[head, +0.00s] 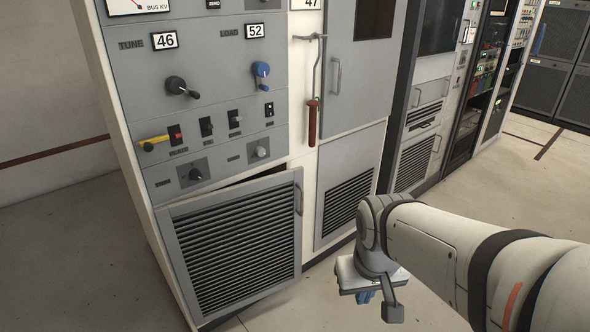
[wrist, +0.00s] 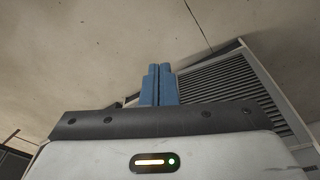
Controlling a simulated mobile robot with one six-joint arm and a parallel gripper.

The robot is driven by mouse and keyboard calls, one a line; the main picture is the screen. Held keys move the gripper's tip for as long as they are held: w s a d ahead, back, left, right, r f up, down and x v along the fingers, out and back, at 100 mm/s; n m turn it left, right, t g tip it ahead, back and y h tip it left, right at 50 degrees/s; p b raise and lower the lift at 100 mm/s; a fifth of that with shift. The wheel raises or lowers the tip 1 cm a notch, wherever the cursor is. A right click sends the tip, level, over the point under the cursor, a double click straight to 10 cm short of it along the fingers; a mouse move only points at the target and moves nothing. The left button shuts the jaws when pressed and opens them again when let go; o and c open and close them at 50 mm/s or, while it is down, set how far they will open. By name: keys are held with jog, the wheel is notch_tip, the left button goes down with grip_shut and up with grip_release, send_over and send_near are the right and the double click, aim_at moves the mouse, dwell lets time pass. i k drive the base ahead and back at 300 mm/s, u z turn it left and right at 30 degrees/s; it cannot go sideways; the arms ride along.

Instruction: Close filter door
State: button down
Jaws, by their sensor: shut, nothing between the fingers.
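The filter door (head: 238,248) is the grey louvred panel low on the near rack. It stands ajar, with a dark gap along its top and its handle side swung out from the rack. Its handle (head: 298,198) is at the upper right edge. My gripper (head: 365,297) is low over the floor to the right of the door, apart from it, and mostly hidden behind my wrist. In the wrist view my blue fingers (wrist: 159,84) are together and empty. The louvred door (wrist: 235,85) shows behind them to the right.
The rack front above the door carries knobs (head: 181,87), switches and a yellow lever (head: 154,143). A red-handled hook (head: 312,122) hangs right of them. A fixed louvred panel (head: 347,197) is beside the door. The floor (head: 330,310) in front is clear.

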aim_at(231, 248)
jog(key=z, duration=0.85)
jog(key=k, duration=0.1)
jog(key=u, duration=1.4)
jog(key=i, duration=0.9)
jog(key=z, duration=0.05)
